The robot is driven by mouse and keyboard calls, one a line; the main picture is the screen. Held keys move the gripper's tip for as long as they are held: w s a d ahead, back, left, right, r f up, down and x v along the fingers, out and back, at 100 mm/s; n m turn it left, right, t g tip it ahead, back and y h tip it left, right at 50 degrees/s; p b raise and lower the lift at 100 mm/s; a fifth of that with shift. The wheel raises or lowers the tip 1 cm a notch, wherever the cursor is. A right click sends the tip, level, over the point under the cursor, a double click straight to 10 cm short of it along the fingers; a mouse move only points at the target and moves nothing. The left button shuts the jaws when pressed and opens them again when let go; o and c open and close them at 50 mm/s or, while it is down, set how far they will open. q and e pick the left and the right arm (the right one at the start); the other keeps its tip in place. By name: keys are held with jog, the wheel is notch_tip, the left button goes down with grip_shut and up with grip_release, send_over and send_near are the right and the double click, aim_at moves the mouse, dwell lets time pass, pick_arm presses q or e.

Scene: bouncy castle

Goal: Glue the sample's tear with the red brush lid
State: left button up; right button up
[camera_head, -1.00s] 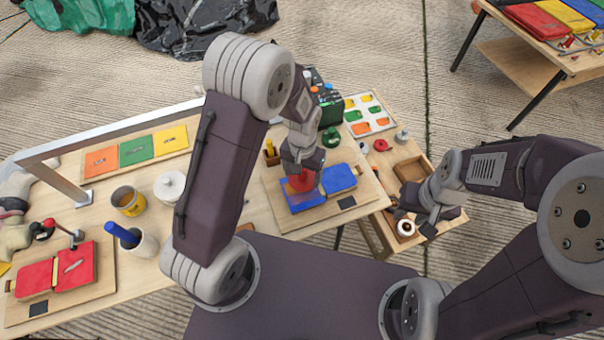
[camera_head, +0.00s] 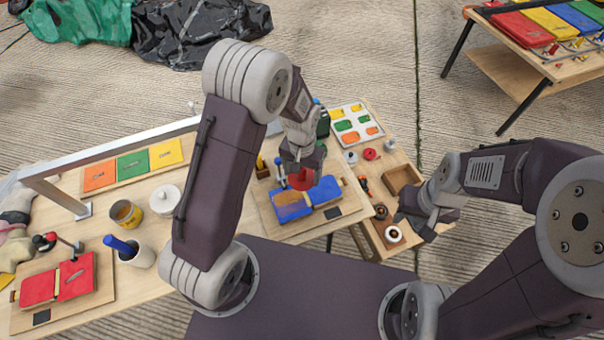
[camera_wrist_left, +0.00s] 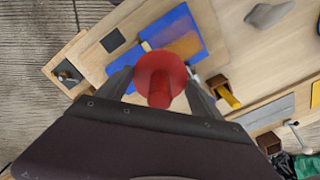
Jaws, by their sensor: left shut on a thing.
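The blue sample (camera_head: 325,191) lies on a wooden board (camera_head: 345,209) at the table's right part. An orange-brown patch shows on its blue surface, also in the left wrist view (camera_wrist_left: 187,45). I cannot make out the tear clearly. My left gripper (camera_head: 301,170) is shut on the red brush lid (camera_head: 302,180), above the sample's upper edge. The lid's round red top (camera_wrist_left: 160,75) sits between the fingers in the left wrist view; its brush is hidden. Contact with the sample cannot be told. My right gripper (camera_head: 420,226) is beside the wooden tray; its fingers are unclear.
A red sample (camera_head: 77,276) under a clamp, a blue-handled cup (camera_head: 138,253), a yellow can (camera_head: 126,213) and a white pot (camera_head: 165,199) stand at left. A colored swatch panel (camera_head: 355,122) lies behind.

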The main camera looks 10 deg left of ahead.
pick_arm(q)
notch_tip(320, 180, up, 2)
jog(key=shift+p, duration=0.65)
jog(key=shift+s+a+r, duration=0.1)
jog(key=shift+r, duration=0.15)
jog(key=shift+f, duration=0.1)
